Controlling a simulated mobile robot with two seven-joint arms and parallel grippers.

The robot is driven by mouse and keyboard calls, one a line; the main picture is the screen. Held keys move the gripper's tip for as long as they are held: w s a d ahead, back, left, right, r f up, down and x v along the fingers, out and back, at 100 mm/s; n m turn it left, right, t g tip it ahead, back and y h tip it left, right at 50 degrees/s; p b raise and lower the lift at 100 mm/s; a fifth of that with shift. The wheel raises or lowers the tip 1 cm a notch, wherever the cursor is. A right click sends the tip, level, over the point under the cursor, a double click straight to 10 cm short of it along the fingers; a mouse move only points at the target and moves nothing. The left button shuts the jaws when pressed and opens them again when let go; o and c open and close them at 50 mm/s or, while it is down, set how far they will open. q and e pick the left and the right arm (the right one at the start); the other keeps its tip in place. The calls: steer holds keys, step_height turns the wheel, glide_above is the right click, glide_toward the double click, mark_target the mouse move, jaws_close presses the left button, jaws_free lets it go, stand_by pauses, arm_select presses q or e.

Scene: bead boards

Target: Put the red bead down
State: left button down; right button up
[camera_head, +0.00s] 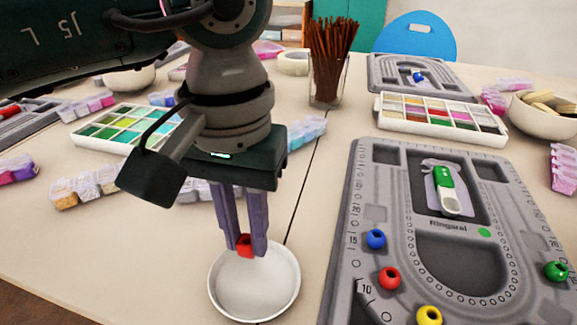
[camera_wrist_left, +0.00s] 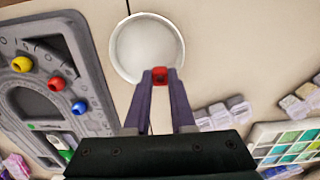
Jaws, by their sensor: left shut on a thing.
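A red bead (camera_head: 244,246) is held between the fingertips of my left gripper (camera_head: 246,248), which is shut on it. The bead is over the back rim of a round white dish (camera_head: 255,285) on the table. In the left wrist view the red bead (camera_wrist_left: 159,75) shows between the fingertips, at the edge of the empty dish (camera_wrist_left: 145,45). Another red bead (camera_head: 389,278) is on the grey bead board (camera_head: 346,225) to the right. My right gripper is not in view.
The board also carries a blue bead (camera_head: 376,239), a yellow bead (camera_head: 429,315) and a green bead (camera_head: 556,271). A glass of brown sticks (camera_head: 328,75) and a paint-coloured bead box (camera_head: 440,120) stand farther back. Bare table lies left of the dish.

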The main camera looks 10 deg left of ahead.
arm_select(q)
steer(key=shift+f, duration=0.65)
